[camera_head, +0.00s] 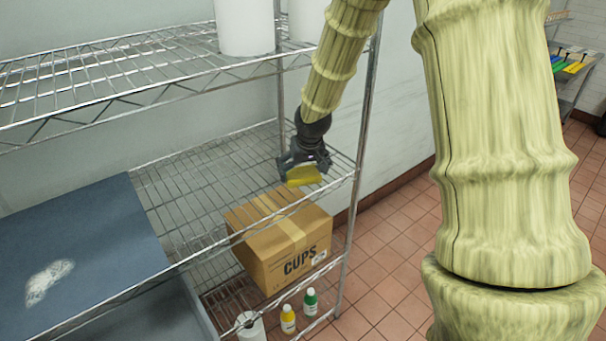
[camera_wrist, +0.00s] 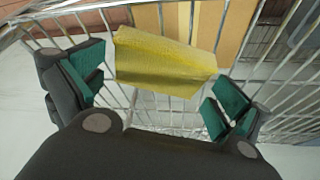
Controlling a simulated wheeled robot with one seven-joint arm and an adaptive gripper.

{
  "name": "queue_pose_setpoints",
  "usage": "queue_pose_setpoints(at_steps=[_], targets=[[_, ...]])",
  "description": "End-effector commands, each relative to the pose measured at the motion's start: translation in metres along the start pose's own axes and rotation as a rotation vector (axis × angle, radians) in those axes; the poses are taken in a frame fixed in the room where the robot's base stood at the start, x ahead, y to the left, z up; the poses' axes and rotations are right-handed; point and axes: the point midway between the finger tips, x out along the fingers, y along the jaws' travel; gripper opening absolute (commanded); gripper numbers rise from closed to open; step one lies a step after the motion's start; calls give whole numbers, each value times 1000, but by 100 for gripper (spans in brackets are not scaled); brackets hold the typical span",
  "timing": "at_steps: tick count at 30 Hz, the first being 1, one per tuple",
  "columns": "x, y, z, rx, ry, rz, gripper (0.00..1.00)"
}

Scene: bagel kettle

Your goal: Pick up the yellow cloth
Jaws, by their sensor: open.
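The yellow cloth (camera_head: 304,175) lies on the middle wire shelf (camera_head: 200,185), near its right end. In the wrist view the cloth (camera_wrist: 165,62) looks like a folded, textured rectangle lying across the wire bars. My gripper (camera_head: 304,170) is open just above and around the cloth in the head view. In the wrist view its two fingers with green pads (camera_wrist: 155,95) stand wide apart, one near each end of the cloth. The fingers do not look closed on it. Whether they touch the cloth I cannot tell.
A cardboard box marked CUPS (camera_head: 285,240) stands on the lower shelf below. Small bottles (camera_head: 288,319) and a white container (camera_head: 250,327) are beside it. A blue board (camera_head: 75,250) lies on the left. White containers (camera_head: 245,25) stand on the upper shelf, close to my arm.

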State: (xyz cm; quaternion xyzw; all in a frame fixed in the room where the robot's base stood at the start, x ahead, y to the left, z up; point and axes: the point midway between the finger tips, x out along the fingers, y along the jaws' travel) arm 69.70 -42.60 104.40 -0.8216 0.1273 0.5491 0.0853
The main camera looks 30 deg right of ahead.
Motion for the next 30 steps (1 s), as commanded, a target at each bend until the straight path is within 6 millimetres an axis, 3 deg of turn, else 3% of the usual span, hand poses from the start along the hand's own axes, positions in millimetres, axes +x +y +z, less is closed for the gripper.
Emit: queue_pose_setpoints(at_steps=[11, 16, 20, 30], targets=[[6, 0, 0, 0, 0, 0, 100], [6, 0, 0, 0, 0, 0, 73], [6, 0, 0, 0, 0, 0, 68], [1, 0, -2, 0, 2, -1, 67]])
